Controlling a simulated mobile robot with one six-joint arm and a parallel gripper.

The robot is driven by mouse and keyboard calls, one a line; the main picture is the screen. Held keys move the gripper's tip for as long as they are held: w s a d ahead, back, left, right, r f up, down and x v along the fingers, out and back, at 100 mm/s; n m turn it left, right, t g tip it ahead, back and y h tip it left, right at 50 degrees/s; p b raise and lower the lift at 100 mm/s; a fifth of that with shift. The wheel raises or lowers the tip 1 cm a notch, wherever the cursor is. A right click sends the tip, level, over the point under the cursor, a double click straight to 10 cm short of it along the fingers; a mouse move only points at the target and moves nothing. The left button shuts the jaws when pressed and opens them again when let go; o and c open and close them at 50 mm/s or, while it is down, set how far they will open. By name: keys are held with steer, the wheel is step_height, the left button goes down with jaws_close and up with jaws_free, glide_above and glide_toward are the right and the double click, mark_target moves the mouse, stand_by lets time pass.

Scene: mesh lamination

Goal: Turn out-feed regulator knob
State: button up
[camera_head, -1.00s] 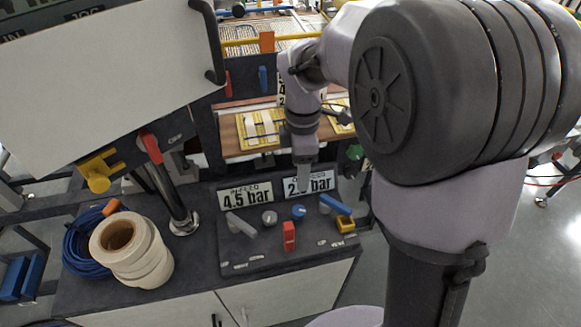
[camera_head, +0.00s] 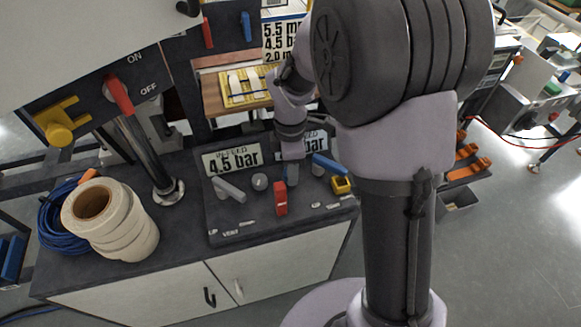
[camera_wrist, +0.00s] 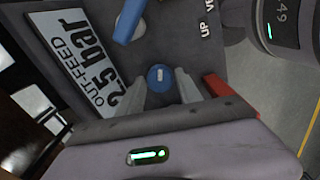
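The out-feed regulator knob (camera_wrist: 160,76) is a small round blue knob with a pale mark on top, seen in the wrist view. My gripper (camera_wrist: 169,82) is open, with one grey finger on each side of the knob. I cannot tell whether the fingers touch it. The out-feed display (camera_wrist: 85,65) beside it reads 2.5 bar. In the head view my gripper (camera_head: 291,174) points down at the panel and hides the knob. The out-feed display (camera_head: 318,142) is partly covered there by my arm.
The panel also holds a grey lever (camera_head: 229,190), a grey knob (camera_head: 259,182), a red handle (camera_head: 280,199), a blue lever (camera_head: 329,165) and a yellow part (camera_head: 341,185) close by. The in-feed display (camera_head: 232,159) reads 4.5 bar. Tape rolls (camera_head: 110,220) stand at left.

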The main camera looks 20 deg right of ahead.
jaws_close()
steer(key=m+p, duration=0.1)
steer(key=m, duration=0.3)
steer(key=shift+r+p, duration=0.1)
steer(key=shift+p, duration=0.2)
steer(key=m+p, duration=0.1)
steer(key=m, duration=0.3)
steer(key=shift+m, duration=0.3)
steer(key=m, duration=0.4)
steer(key=shift+m, duration=2.5)
